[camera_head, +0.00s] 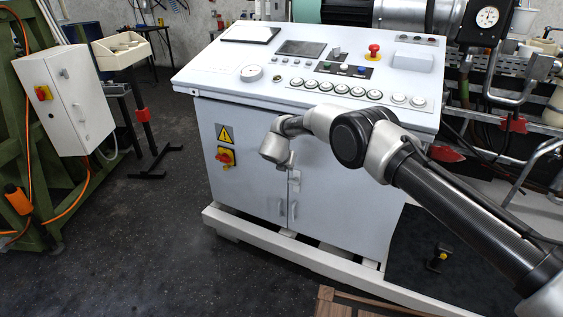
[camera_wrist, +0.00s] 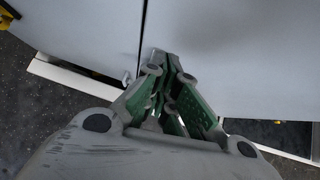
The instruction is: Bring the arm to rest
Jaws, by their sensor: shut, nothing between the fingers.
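My arm (camera_head: 352,138) reaches in from the lower right of the head view. It is bent, and its wrist (camera_head: 273,148) is in front of the white control cabinet (camera_head: 330,195). My gripper (camera_wrist: 160,62) shows in the wrist view with its green-sided fingers together and nothing between them. Its tips point at the cabinet front, by the dark seam between the two doors. I cannot tell how wide the gap to the doors is. In the head view the fingers are too small and too covered to make out clearly.
The console top (camera_head: 300,75) carries buttons, a gauge and a red emergency stop (camera_head: 374,50). A white pallet-like base (camera_head: 310,260) juts out below the cabinet. A white switch box (camera_head: 65,100) on a green frame stands at left. Dark floor (camera_head: 140,240) is open between them.

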